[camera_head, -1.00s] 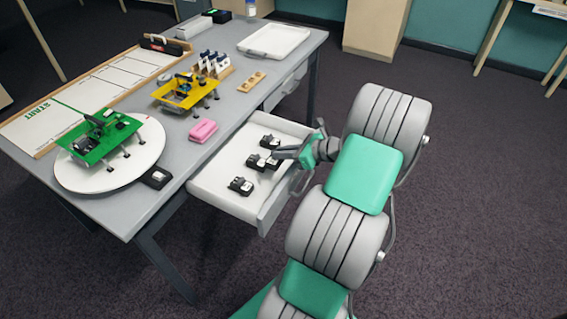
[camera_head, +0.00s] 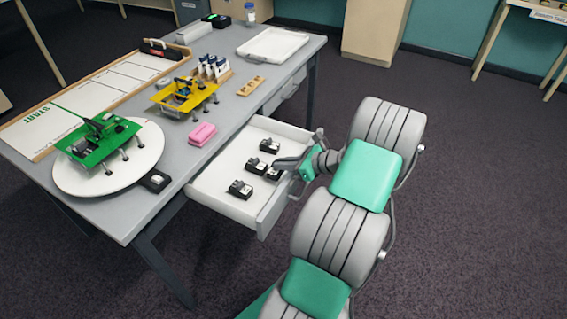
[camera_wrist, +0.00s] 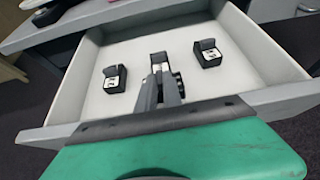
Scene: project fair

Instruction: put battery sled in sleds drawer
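The sleds drawer (camera_head: 215,186) is the open, light-lined drawer under the grey table; its inside also shows in the wrist view (camera_wrist: 90,100). My gripper (camera_head: 284,164) reaches into it from the right. Its fingers (camera_wrist: 161,88) are close together and appear shut on a small black battery sled (camera_head: 273,173), low inside the drawer; the fingers partly hide it in the wrist view (camera_wrist: 178,84). Whether it touches the drawer floor is unclear. Other black sleds lie apart: one at the left (camera_head: 240,189), one in the middle (camera_head: 256,166), one at the back (camera_head: 269,145).
On the table (camera_head: 120,215) are a round white board (camera_head: 75,182) with a green vehicle (camera_head: 100,142), a yellow vehicle (camera_head: 180,98), a pink block (camera_head: 202,134) and a white tray (camera_head: 268,44). A black sled-like item (camera_head: 155,181) lies near the table edge.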

